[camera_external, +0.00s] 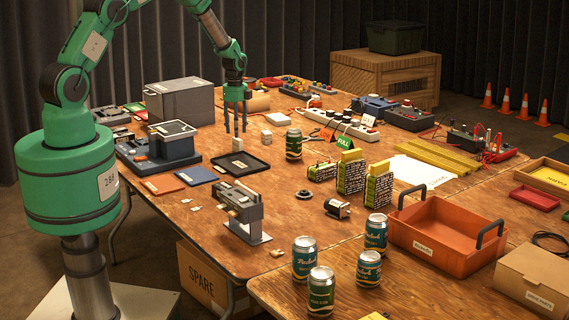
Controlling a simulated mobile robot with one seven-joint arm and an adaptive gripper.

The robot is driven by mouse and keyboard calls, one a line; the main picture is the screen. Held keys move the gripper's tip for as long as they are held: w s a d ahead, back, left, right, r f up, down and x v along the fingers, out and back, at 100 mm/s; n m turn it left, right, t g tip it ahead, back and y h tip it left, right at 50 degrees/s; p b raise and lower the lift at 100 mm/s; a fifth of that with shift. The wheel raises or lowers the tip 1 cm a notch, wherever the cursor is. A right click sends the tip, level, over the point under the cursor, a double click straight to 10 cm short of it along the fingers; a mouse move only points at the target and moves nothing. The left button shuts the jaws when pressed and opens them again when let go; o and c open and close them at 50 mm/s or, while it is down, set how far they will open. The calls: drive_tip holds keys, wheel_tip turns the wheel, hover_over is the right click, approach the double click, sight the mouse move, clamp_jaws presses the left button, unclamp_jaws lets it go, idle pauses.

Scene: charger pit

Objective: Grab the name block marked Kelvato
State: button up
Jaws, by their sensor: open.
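Two small whitish blocks stand near the middle of the table. One pale block (237,143) is directly below my gripper, at the far edge of a dark tray (240,163). The other pale block (266,137) stands to its right, left of a dark green can (294,144). Any lettering on them is too small to read, so I cannot tell which is marked Kelvato. My gripper (236,130) points straight down with its fingers apart and nothing visible between them. Its tips appear just above the first block; I cannot tell the exact gap.
A grey device (158,148) stands left of the gripper and a large grey box (180,102) behind it. A green "FULL" sign (344,141) and patterned boxes (351,173) stand to the right. Several cans and an orange crate (433,236) are nearer the front.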

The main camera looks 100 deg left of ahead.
sight(236, 140)
drive_tip(key=shift+f, duration=0.2)
drive_tip(key=shift+f, duration=2.6)
drive_tip(key=shift+s, duration=0.1)
clamp_jaws()
